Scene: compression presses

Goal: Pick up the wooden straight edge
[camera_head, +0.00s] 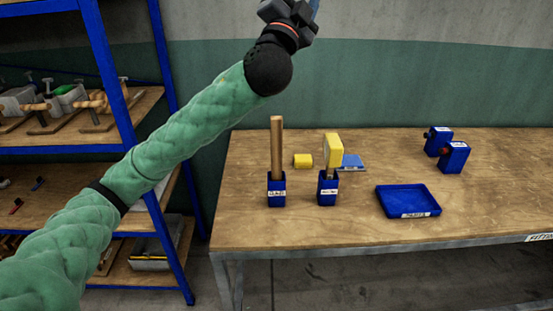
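The wooden straight edge looks to be the tall brown wooden piece (277,147) standing upright in a small blue labelled holder (277,194) at the left of the workbench. My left arm comes in from the left, and its gripper (297,10) is at the top edge of the view, above and apart from the wooden piece. Its fingers are partly cut off, so I cannot tell whether they are open or shut. A bit of blue shows beside it. My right gripper is not in view.
The wooden-topped workbench (290,234) holds a second blue holder (327,194) with a yellow-headed tool (333,150), a yellow block (303,160), a blue flat piece (352,161), a blue tray (408,199) and two blue boxes (455,157). A blue-framed shelf (110,60) stands left.

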